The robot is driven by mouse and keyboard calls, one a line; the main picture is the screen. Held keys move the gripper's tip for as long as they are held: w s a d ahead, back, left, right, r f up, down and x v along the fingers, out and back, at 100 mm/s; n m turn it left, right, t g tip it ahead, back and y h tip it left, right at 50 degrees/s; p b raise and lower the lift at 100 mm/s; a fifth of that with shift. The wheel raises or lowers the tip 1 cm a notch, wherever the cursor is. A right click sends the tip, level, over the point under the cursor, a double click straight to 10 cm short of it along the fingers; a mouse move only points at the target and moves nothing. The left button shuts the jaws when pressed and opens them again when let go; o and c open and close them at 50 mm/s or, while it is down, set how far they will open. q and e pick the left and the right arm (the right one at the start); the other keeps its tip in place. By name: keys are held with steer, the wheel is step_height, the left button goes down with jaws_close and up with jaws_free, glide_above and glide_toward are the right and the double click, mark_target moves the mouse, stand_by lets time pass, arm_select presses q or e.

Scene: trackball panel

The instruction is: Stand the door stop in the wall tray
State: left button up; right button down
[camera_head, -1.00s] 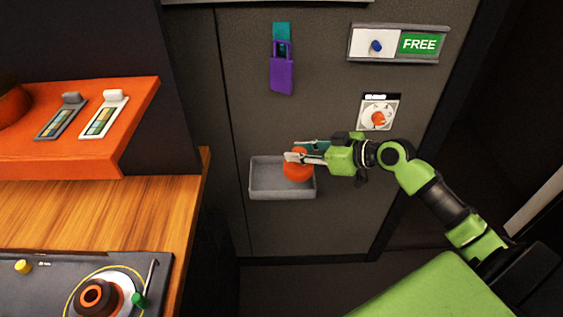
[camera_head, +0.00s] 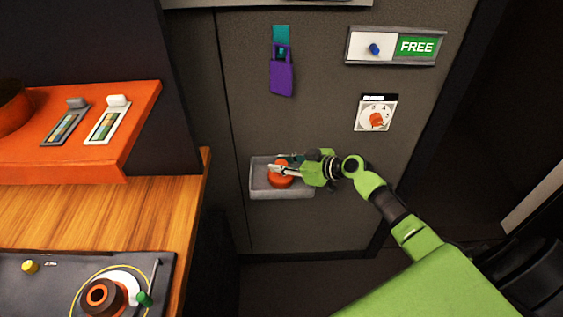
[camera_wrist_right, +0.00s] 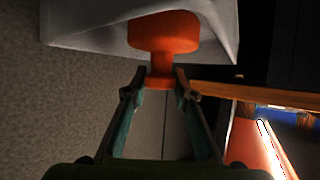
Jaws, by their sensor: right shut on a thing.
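The orange-red door stop (camera_head: 281,181) is at the grey wall tray (camera_head: 266,193), within its outline in the head view. My right gripper (camera_head: 283,163) is shut on the door stop from the right side. In the right wrist view the door stop (camera_wrist_right: 165,38) has a wide end and a narrower neck, and the fingertips (camera_wrist_right: 160,92) are at its near end. The pale tray (camera_wrist_right: 85,22) is behind it. I cannot tell whether the door stop touches the tray floor. My left gripper is not in view.
A dial (camera_head: 376,115) and a FREE sign (camera_head: 416,47) are on the right. A wooden counter (camera_head: 100,215) with an orange shelf (camera_head: 60,155) stands on the left.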

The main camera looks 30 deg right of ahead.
steer(key=shift+r, duration=0.2)
steer(key=shift+f+b, duration=0.2)
steer(key=shift+b, duration=0.1)
steer(key=c, duration=1.7)
jaws_free()
steer(key=shift+f, duration=0.1)
